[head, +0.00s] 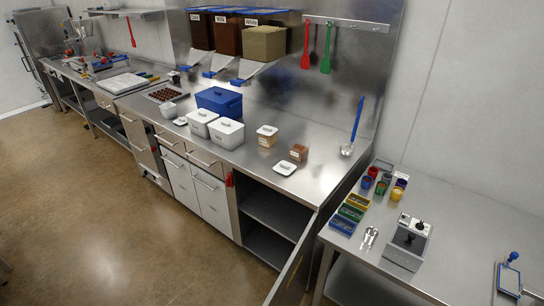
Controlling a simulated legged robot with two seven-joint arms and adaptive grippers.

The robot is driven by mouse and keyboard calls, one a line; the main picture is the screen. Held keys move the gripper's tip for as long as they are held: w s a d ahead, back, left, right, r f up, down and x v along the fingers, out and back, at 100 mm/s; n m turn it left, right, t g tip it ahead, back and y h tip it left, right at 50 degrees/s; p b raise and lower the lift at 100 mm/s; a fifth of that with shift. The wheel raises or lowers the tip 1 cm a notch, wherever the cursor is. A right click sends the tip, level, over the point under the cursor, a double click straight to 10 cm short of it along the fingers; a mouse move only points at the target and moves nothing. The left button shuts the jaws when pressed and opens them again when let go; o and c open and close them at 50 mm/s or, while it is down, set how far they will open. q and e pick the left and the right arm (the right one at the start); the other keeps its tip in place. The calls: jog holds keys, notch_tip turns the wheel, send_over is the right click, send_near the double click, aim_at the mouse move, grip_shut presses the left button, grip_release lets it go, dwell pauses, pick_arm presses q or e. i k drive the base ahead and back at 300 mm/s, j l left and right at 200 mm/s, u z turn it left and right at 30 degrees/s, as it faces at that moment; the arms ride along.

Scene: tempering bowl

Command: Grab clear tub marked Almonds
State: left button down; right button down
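Two small clear tubs stand on the steel counter (330,140), toward its right end. One tub (266,139) has a white lid on and tan contents. The other tub (299,153) is open, with brown contents. A loose white lid (285,168) lies in front of the open tub, near the counter's front edge. The writing on the tubs is too small to read, so I cannot tell which is marked Almonds. Neither of my grippers is in view.
A blue-handled ladle (357,120) is at the right. A cabinet door (291,265) stands open below. A side table (460,235) holds colored containers.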

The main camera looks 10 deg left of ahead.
aim_at(267, 142)
jog(key=i+j+z, duration=0.1)
jog(key=j+z, duration=0.15)
jog(key=z, duration=0.15)
jog(key=i+j+z, duration=0.1)
jog(key=j+z, duration=0.2)
jog(key=z, duration=0.15)
jog(key=j+z, duration=0.3)
jog(key=j, duration=0.4)
jog(key=k+j+z, duration=0.1)
jog(key=j+z, duration=0.2)
jog(key=j, duration=0.35)
jog(key=j+z, duration=0.7)
jog(key=z, duration=0.15)
jog(key=j+z, duration=0.4)
jog(key=i+j+u, duration=0.1)
jog(key=j, duration=0.45)
